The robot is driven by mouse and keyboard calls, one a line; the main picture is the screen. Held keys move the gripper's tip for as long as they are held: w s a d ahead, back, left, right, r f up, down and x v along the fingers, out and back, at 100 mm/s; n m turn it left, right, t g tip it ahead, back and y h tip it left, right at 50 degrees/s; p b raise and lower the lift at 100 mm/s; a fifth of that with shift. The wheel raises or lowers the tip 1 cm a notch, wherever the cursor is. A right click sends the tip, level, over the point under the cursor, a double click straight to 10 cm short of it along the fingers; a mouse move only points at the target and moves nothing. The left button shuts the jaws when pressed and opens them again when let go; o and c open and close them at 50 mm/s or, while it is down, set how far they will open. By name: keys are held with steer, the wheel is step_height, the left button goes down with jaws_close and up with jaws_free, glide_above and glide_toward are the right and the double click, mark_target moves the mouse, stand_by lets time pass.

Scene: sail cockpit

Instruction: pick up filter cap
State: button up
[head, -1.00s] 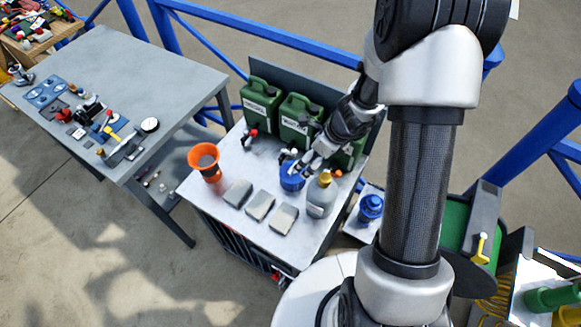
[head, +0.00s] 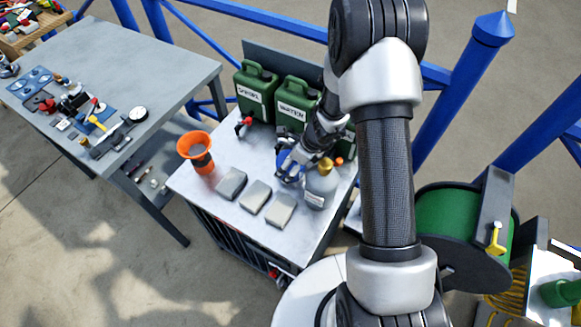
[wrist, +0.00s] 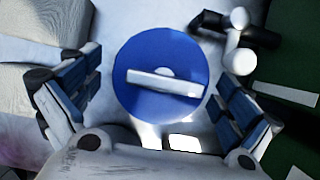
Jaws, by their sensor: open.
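The filter cap is a round blue disc with a pale raised bar across its top. It lies in the middle of the wrist view (wrist: 150,108), between my fingers. In the head view the filter cap (head: 284,167) shows only in part on the grey bench top, mostly hidden by my gripper (head: 292,165). In the wrist view my gripper (wrist: 157,100) is open, one finger on each side of the cap. Gaps show between the fingers and the cap's rim. I cannot tell the exact height of the fingertips above the bench.
A grey bottle with a yellow cap (head: 321,187) stands close to the right of my gripper. Green jerrycans (head: 255,92) stand behind. Several grey blocks (head: 255,197) and an orange funnel (head: 196,150) are to the left.

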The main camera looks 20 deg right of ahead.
steer(key=shift+x, duration=0.8)
steer(key=shift+r, duration=0.1)
steer(key=shift+c, duration=0.2)
steer(key=c, duration=1.2)
